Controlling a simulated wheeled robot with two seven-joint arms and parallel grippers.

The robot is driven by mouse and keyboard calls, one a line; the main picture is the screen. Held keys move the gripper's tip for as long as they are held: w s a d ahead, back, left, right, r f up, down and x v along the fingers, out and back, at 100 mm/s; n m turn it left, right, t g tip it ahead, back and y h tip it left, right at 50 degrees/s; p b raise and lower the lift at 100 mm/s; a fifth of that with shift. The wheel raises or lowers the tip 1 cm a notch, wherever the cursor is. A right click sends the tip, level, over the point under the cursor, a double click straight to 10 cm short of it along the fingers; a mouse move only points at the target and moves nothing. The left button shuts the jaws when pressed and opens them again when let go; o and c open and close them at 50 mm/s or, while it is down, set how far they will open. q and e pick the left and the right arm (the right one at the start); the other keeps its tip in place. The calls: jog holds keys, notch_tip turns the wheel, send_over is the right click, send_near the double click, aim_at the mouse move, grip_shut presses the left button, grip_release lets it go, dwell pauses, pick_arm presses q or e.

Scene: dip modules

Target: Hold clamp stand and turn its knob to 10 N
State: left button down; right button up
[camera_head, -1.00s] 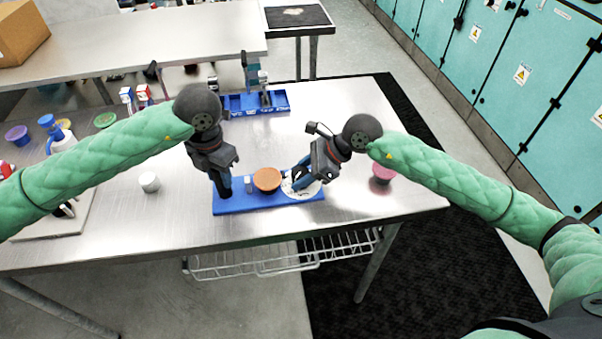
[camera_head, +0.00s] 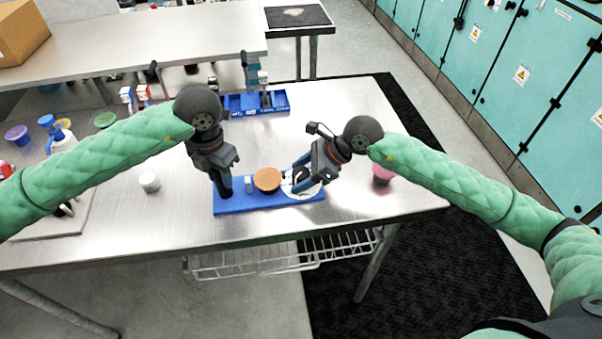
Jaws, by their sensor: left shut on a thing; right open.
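The clamp stand (camera_head: 236,207) is a blue base plate near the front of the metal table, with an orange-brown round disc (camera_head: 267,179) in its middle and a white dial (camera_head: 309,193) at its right end. My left gripper (camera_head: 225,190) points down at the stand's left end and is shut on a part there, which the fingers mostly hide. My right gripper (camera_head: 292,183) is open over the dial, its fingers around the dial's centre. The knob itself is mostly hidden by the fingers, and the dial's marks are too small to read.
A second blue fixture (camera_head: 256,104) stands behind on the table. A white cup (camera_head: 149,182) is to the left and a pink pot (camera_head: 383,174) to the right, close to my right arm. Bottles and coloured pots crowd the far left. The table's front edge runs just before the stand.

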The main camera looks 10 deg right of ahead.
jog(key=v, duration=1.2)
pick_arm(q)
jog(key=c, duration=0.9)
grip_release()
jog(key=shift+c, duration=0.2)
pick_arm(e)
jog(key=shift+w, duration=0.1)
pick_arm(q)
jog(key=shift+r+p, duration=0.55)
jog(key=shift+r, duration=3.25)
pick_arm(e)
jog(key=shift+r, duration=0.5)
pick_arm(q)
notch_tip(320, 180, up, 9)
jog(key=p, duration=0.2)
pick_arm(e)
jog(key=shift+r, duration=1.05)
